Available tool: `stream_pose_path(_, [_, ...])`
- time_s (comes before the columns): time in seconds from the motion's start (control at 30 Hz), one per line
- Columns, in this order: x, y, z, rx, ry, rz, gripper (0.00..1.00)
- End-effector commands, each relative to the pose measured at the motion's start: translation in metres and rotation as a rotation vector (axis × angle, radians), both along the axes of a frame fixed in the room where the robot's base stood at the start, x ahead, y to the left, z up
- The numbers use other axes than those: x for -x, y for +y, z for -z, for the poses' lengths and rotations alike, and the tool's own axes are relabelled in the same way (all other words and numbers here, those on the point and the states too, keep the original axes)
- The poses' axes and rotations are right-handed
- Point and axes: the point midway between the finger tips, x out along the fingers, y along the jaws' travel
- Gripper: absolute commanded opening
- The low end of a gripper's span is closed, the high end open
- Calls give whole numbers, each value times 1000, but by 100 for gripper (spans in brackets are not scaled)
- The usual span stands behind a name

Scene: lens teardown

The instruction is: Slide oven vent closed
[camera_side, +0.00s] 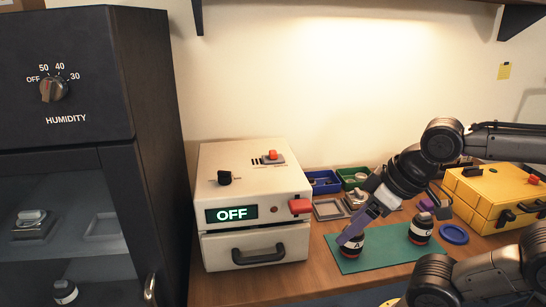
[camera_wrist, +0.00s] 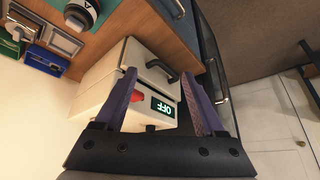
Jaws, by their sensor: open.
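The oven is a white box (camera_side: 255,165) with a lit "OFF" display (camera_side: 231,214) and a drawer handle below. Its vent is a dark slotted grille with a red slider tab (camera_side: 272,155) on top, toward the back. A black knob (camera_side: 224,178) sits on top at the front left, and a red lever (camera_side: 300,206) sticks out at the front right. In the wrist view the oven (camera_wrist: 112,88) shows between the open purple fingers (camera_wrist: 158,78); I cannot make out the vent there.
Small bins (camera_side: 323,182) and a tray (camera_side: 330,209) lie right of the oven. A tall dark humidity cabinet (camera_side: 160,160) stands close on the left. A yellow case (camera_side: 490,205) is at right.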

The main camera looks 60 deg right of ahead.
Motion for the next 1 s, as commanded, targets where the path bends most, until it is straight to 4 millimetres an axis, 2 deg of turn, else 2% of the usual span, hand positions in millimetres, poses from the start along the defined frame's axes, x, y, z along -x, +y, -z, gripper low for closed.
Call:
stream_pose_path(0.13, [0, 0, 0, 16, 1, -29, 65])
stream_pose_path(0.27, [7, 4, 2, 64, 32, -166, 65])
stream_pose_path(0.43, [4, 30, -23, 84, 46, -483, 65])
stream_pose_path(0.57, [-12, 48, -47, 51, 54, -706, 65])
stream_pose_path(0.67, [-35, 57, -67, 5, 30, -861, 65])
stream_pose_path(0.8, [-83, 53, -94, -78, -62, -1040, 65])
stream_pose_path(0.87, [-108, 43, -104, -116, -128, -1100, 65])
stream_pose_path(0.97, [-150, 13, -118, -161, -263, -1164, 65])
stream_pose_path(1.0, [-166, -3, -121, -174, -320, -1174, 65])
